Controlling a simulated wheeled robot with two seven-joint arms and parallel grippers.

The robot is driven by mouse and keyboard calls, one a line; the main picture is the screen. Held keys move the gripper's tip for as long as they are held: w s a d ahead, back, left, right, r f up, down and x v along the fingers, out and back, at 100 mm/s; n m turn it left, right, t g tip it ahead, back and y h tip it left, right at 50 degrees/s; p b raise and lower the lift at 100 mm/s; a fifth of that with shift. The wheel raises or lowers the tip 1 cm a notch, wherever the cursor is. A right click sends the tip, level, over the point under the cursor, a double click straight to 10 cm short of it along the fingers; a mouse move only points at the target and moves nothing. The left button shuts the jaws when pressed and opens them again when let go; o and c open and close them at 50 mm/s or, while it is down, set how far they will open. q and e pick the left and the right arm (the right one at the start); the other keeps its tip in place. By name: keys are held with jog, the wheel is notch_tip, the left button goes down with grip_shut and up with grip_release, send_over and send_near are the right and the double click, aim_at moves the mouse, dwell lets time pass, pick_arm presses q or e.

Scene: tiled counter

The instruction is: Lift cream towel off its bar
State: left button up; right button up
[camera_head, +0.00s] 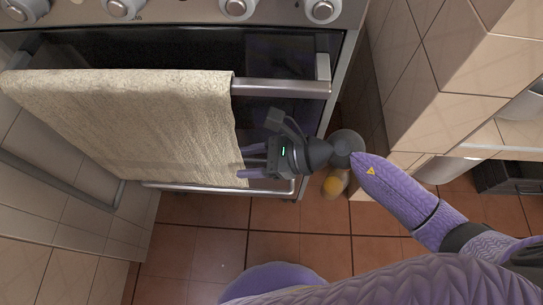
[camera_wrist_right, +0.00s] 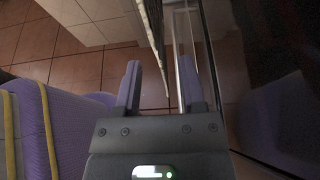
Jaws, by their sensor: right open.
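The cream towel (camera_head: 140,115) hangs over the oven's metal bar (camera_head: 285,89), covering most of it; the bar's right end is bare. My right gripper (camera_head: 241,163) is open and empty at the towel's right edge, below the bar. In the right wrist view, the two purple fingers of my right gripper (camera_wrist_right: 160,68) stand apart, and the towel's thin edge (camera_wrist_right: 153,25) appears ahead, in line with the gap. I cannot tell whether a finger touches the cloth. My left gripper is not in view.
The oven's control knobs (camera_head: 238,8) line the top. A lower metal rail (camera_head: 220,189) runs beneath the towel. The tiled floor (camera_head: 200,235) in front is mostly open.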

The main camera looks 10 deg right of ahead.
jog(key=x, duration=0.3)
jog(key=shift+a+b, duration=0.25)
jog(key=shift+b, duration=0.1)
grip_shut()
